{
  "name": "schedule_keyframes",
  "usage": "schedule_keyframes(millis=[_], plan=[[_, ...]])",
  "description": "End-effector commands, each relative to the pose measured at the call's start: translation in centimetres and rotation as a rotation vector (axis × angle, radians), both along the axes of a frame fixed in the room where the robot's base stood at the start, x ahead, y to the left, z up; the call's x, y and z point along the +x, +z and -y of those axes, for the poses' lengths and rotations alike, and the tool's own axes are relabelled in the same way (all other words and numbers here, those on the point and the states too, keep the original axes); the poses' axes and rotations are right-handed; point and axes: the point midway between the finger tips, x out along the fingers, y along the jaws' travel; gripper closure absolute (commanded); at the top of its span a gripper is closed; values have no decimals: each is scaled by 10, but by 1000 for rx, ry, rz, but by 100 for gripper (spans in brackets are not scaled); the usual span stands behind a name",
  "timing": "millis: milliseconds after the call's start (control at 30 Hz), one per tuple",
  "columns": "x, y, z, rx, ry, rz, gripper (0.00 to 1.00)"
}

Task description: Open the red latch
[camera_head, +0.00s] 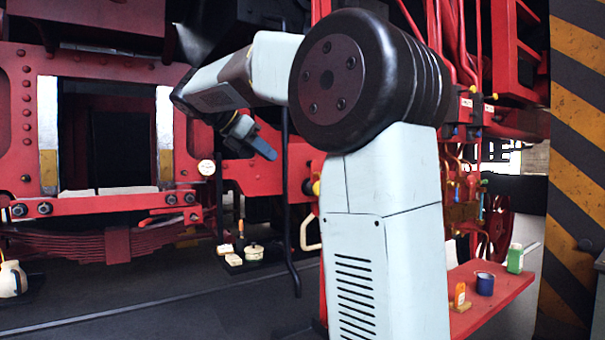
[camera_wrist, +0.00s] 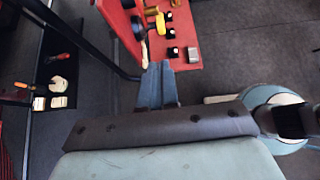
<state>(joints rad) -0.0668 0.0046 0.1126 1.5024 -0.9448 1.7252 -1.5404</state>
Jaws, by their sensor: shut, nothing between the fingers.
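My gripper (camera_head: 268,152) is up in the air in the middle of the head view, at the end of my bent arm, pointing down and right. Its blue-grey fingers are together and hold nothing. They also show in the wrist view (camera_wrist: 157,68), pointing up the picture toward a red bench. I cannot single out the red latch among the many red parts of the locomotive (camera_head: 108,205). My arm hides part of the middle of the head view.
The red bench (camera_head: 505,289) bears an orange bottle (camera_head: 460,295), a dark blue mug (camera_head: 485,284) and a green bottle (camera_head: 515,259). Red pipes with valves (camera_head: 462,185) stand behind my arm. A striped pillar (camera_head: 578,150) is at right. A dark tray (camera_wrist: 72,45) lies on the floor.

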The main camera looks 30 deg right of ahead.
Motion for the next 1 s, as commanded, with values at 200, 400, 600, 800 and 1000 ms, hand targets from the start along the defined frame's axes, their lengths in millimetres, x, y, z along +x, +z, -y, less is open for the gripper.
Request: schedule_keyframes(millis=[200,400,600,800,1000], plan=[[0,-2,2,1,-1,1,100],[0,-14,19,1,-3,0,100],[1,-35,48,1,-3,0,100],[2,-56,76,1,-3,0,100],[3,-56,103,1,-2,2,100]])
